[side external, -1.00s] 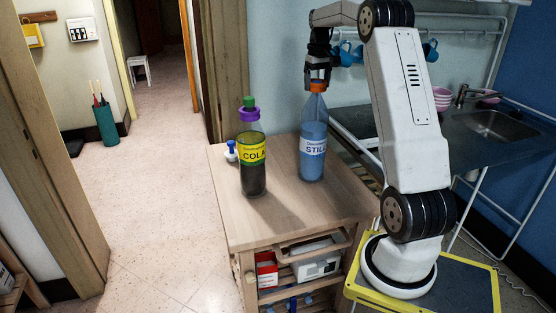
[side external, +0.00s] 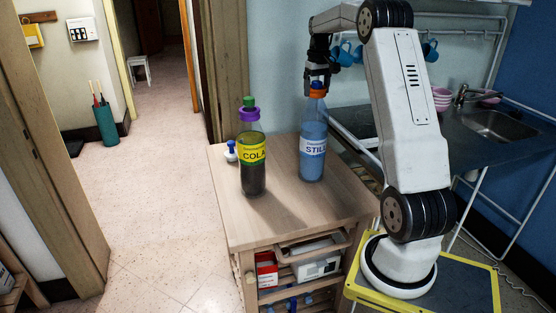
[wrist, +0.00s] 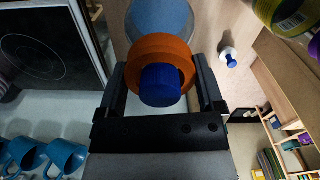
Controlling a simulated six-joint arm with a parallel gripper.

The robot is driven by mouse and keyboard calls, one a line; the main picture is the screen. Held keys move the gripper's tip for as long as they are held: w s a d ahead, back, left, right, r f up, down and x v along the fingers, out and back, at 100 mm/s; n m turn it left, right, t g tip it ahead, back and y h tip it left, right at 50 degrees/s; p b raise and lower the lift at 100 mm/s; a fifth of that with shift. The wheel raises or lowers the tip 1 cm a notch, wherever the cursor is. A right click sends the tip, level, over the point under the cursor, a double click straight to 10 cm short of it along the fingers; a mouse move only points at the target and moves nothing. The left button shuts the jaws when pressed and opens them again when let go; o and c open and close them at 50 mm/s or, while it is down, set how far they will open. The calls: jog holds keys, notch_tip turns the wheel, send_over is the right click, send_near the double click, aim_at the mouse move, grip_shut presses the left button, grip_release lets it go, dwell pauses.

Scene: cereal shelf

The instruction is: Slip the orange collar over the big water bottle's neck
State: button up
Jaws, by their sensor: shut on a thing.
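The big water bottle (side external: 313,140) stands upright on the wooden cabinet, with clear blue sides and a "STILL" label. My gripper (side external: 317,86) is above it, shut on the orange collar (side external: 317,94). In the wrist view, the fingers (wrist: 160,95) grip the collar (wrist: 178,52) from both sides. The bottle's blue cap (wrist: 160,86) pokes up through the collar's ring, which sits around the cap and the top of the neck. The bottle's shoulder (wrist: 160,18) shows beyond the ring. How far down the neck the collar sits is hard to tell.
A cola bottle (side external: 252,165) with a purple collar (side external: 249,114) and green cap stands to the left on the cabinet (side external: 285,222). A small blue-and-white item (side external: 231,151) is behind it. Blue mugs (side external: 430,50) hang behind my arm. The cabinet's front top is clear.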

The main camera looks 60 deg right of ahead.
jog(key=shift+f, duration=0.25)
jog(key=o, duration=1.3)
jog(key=shift+r, duration=3.9)
